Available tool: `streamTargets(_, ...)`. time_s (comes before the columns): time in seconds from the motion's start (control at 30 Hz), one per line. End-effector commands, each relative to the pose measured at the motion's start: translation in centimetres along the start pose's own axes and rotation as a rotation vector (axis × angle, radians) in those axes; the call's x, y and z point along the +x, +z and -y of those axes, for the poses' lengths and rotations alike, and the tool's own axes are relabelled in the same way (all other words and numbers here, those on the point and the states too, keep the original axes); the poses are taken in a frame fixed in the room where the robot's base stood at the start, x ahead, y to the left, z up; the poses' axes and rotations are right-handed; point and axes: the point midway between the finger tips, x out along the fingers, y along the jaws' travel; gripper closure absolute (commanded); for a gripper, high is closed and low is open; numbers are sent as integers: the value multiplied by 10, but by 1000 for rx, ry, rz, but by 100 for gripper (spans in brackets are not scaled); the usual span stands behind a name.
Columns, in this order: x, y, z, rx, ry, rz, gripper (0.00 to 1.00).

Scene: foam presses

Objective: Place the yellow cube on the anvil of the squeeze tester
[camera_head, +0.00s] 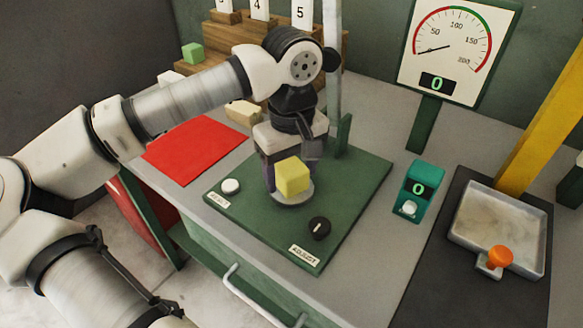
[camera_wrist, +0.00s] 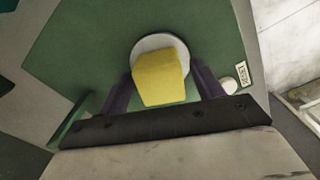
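The yellow cube (camera_head: 292,178) appears to sit on the round pale anvil (camera_head: 279,199) of the squeeze tester's green base (camera_head: 350,190). My gripper (camera_head: 286,174) points down over the anvil, behind the cube in the head view. In the wrist view, the cube (camera_wrist: 160,78) lies over the anvil (camera_wrist: 150,43), between the two purple fingers of my gripper (camera_wrist: 162,85). Narrow green gaps show between cube and fingers, so the gripper looks open around it. The cube's contact with the anvil is not fully visible.
The base carries a white reset button (camera_head: 230,186) and black adjust knob (camera_head: 319,228). A post (camera_head: 335,80) rises behind my gripper. A gauge (camera_head: 455,50) reads 0. A teal counter (camera_head: 418,190) and a metal tray (camera_head: 500,228) stand right; a red mat (camera_head: 195,148) lies left.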

Motion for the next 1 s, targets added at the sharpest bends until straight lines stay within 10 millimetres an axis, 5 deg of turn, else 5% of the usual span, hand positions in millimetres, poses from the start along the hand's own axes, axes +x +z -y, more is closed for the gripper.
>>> streamTargets(0.3,-9,0,0,-1,1,-2,34)
streamTargets(0.7,-91,0,-1,-1,2,-2,34)
streamTargets(1.0,-122,0,0,1,0,0,34)
